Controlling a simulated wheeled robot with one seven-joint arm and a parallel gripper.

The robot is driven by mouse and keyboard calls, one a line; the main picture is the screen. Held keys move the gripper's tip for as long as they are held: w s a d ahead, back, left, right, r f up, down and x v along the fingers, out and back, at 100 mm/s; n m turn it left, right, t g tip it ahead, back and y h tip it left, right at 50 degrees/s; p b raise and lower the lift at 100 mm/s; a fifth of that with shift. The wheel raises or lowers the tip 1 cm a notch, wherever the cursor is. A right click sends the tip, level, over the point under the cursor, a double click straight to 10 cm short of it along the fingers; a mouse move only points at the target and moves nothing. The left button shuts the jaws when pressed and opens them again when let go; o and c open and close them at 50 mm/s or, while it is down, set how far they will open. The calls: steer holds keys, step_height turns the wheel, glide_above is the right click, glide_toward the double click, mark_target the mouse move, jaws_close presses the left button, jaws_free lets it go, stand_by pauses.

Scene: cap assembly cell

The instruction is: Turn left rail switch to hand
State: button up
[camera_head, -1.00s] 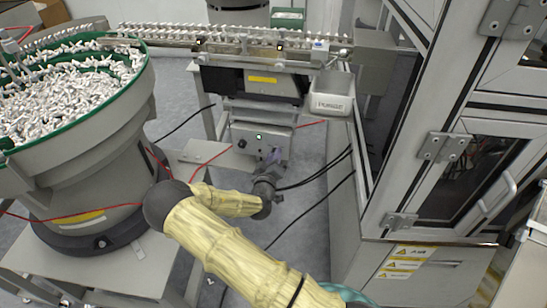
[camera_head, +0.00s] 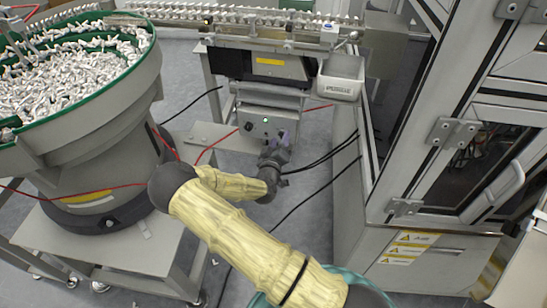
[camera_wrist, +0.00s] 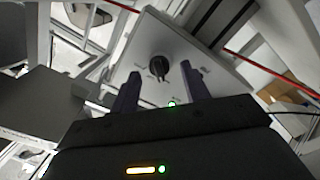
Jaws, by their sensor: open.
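The grey control box (camera_head: 259,125) hangs under the rail, with a green light (camera_head: 265,120) on its front. In the wrist view the box front (camera_wrist: 195,45) shows a black rotary switch (camera_wrist: 159,68) with a pointed grip, and a lit green lamp (camera_wrist: 172,103). My gripper (camera_head: 284,138) is at the lower right of the box front in the head view. In the wrist view my gripper (camera_wrist: 160,85) is open, its two dark fingers on either side of the switch and apart from it. Whether the fingertips reach the switch's depth I cannot tell.
A vibrating bowl (camera_head: 75,85) full of small white parts stands at the left. The rail (camera_head: 270,45) runs above the box, with a metal bin (camera_head: 341,85) at its right. A framed cabinet (camera_head: 430,160) fills the right. Red and black cables run near the box.

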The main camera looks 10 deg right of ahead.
steer(key=v, duration=1.7)
steer(key=shift+d, duration=0.1)
step_height(320, 180, down, 4)
steer(key=s+d+m+g+y, duration=0.1)
steer(key=d+m+g+y, duration=0.15)
steer(key=m+g, duration=0.4)
steer(key=s+d+r+n+g+y, duration=0.1)
steer(key=s+d+r+g+y, duration=0.2)
steer(key=s+r, duration=0.45)
steer(key=s+d+r+n+g+y, duration=0.15)
steer(key=s+r+g, duration=0.3)
steer(key=r, duration=0.55)
steer(key=w+p+v, duration=0.2)
steer(key=p+v, duration=0.8)
steer(key=p, duration=0.1)
steer(key=w+r+p+v, duration=0.1)
steer(key=w+p+v, duration=0.1)
steer(key=p+v, duration=0.8)
steer(key=shift+s+d+r+p, duration=0.2)
steer(key=shift+d+r+p, duration=0.1)
steer(key=shift+d+p, duration=0.2)
